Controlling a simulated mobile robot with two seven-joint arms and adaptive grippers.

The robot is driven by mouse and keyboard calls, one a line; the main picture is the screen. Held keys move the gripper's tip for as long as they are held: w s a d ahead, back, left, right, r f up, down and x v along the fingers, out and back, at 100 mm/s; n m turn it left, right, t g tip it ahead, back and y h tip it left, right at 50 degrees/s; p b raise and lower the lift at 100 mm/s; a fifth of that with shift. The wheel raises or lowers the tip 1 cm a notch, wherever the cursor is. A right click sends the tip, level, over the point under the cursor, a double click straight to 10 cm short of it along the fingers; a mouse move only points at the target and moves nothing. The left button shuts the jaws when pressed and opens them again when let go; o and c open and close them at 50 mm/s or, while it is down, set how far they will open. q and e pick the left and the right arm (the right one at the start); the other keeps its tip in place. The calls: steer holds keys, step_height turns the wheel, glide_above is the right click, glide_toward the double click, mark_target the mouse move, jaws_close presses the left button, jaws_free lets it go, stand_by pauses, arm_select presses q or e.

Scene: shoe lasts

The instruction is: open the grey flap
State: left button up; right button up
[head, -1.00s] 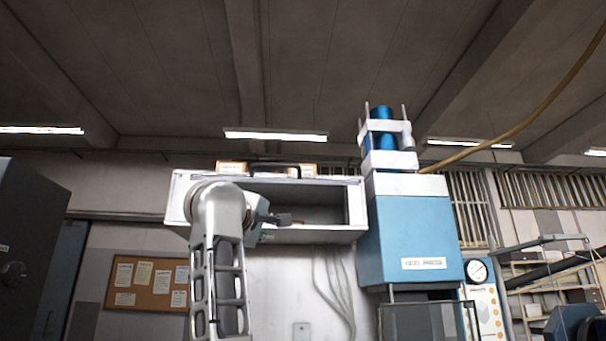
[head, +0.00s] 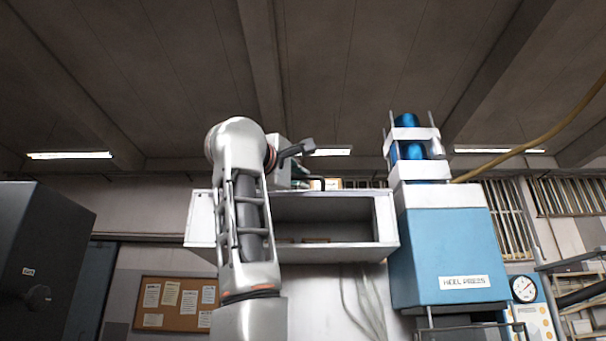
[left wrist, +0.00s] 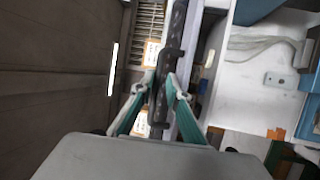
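The grey flap (head: 357,190) belongs to the pale wall cabinet and shows as a thin, nearly edge-on strip along its top. The cabinet's inside (head: 330,212) is exposed. The flap's dark handle (head: 318,181) is partly hidden behind my left gripper (head: 301,180) in the head view. In the left wrist view the handle (left wrist: 176,35) runs as a dark bar between the two green-padded fingers (left wrist: 161,84). The fingertips lie close on both sides of it; whether they grip it is unclear. My right gripper is not in view.
A blue heel press (head: 440,250) stands close to the cabinet's right side. Small boxes (head: 331,184) sit on top of the cabinet. A dark grey machine (head: 40,260) is at the left. A cork board (head: 175,303) hangs below.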

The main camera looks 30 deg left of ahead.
arm_select(q)
steer(key=shift+x, duration=0.9)
jaws_close()
steer(key=shift+s, duration=0.1)
